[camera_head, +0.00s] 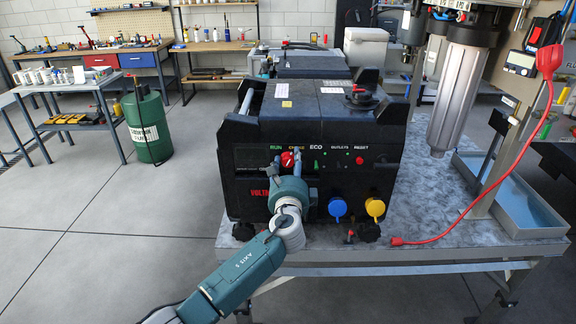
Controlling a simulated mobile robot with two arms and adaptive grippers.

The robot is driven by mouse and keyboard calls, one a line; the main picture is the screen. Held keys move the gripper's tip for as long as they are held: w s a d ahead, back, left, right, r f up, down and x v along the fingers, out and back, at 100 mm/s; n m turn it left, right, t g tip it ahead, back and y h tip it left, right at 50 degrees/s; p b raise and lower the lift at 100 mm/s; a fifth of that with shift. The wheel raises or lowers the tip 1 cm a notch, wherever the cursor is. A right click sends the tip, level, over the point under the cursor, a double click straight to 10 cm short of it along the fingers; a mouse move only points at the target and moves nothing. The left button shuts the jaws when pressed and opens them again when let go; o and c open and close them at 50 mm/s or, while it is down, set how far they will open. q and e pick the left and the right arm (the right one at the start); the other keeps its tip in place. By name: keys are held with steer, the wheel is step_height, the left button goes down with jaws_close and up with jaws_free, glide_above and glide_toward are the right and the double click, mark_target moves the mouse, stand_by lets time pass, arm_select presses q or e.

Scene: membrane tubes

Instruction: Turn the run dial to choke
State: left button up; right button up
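The black generator (310,122) stands on the grey table with its front panel facing me. Its red run dial (288,159) sits at the upper left of the panel, below the labels RUN and CHOKE. My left gripper (287,161) reaches up to the panel from the lower left. Its fingers stand apart, one on each side of the dial. I cannot tell whether they press on it. The gripper body hides part of the panel below the dial, and the dial's pointer direction is not clear. My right gripper is not in view.
Blue (337,208) and yellow (375,208) socket covers are low on the panel. A red cable (480,226) runs over the table's right side to a clamp. A grey filter housing (461,92) hangs at the right. A green drum (148,126) stands at the left.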

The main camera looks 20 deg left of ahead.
arm_select(q)
steer(key=shift+w+f, duration=0.1)
steer(key=shift+f, duration=0.15)
steer(key=shift+a, duration=0.1)
steer(key=shift+s+f, duration=0.1)
steer(key=shift+s, duration=0.4)
steer(key=v, duration=1.1)
